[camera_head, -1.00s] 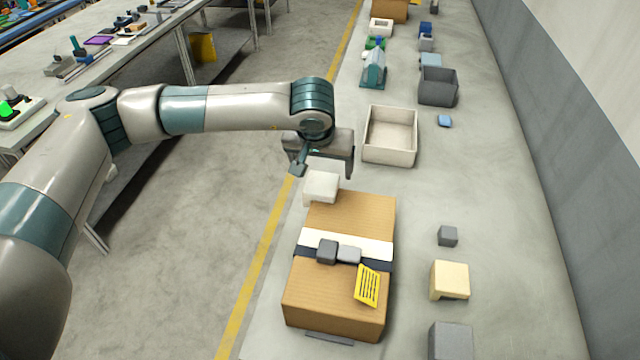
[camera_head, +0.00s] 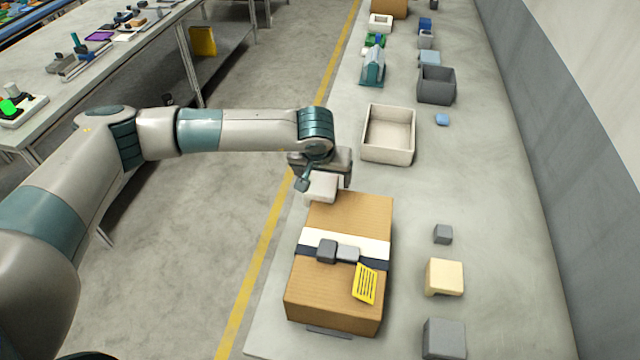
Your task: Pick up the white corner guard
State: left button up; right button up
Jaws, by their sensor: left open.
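The white corner guard (camera_head: 321,190) sits at the far left corner of the cardboard box (camera_head: 350,214). My left gripper (camera_head: 325,181) is open and lowered right over the guard. One finger shows at the guard's left side and the other at its right side. The gripper body hides part of the guard's far side, and I cannot tell whether the fingers touch it. My right gripper is not in view.
The box bears a white and dark band, grey blocks (camera_head: 337,251) and a yellow label (camera_head: 364,284). A cream corner piece (camera_head: 444,277) and grey blocks stand to the right. An empty white open bin (camera_head: 389,157) stands beyond the box.

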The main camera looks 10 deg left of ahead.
aim_at(327, 176)
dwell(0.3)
pick_arm(q)
jog(key=c, duration=1.1)
jog(key=shift+r, duration=0.1)
jog(key=shift+r+b, duration=0.8)
jog(key=shift+b, duration=0.05)
jog(key=shift+d+r+b, duration=0.25)
jog(key=shift+r+b, duration=0.2)
jog(key=shift+r, duration=0.15)
jog(key=shift+d+r+b, duration=0.2)
jog(key=shift+r+b, duration=0.25)
jog(key=shift+r, duration=0.15)
jog(key=d+r+b, duration=0.1)
jog(key=d+r, duration=0.1)
jog(key=d, duration=0.1)
jog(key=s+d+r+b, duration=0.1)
jog(key=d+r+b, duration=0.1)
jog(key=d, duration=0.2)
jog(key=s+d+r+b, duration=0.1)
jog(key=d+r+b, duration=0.1)
jog(key=d+r, duration=0.1)
jog(key=shift+s+d, duration=0.2)
jog(key=shift+d, duration=0.1)
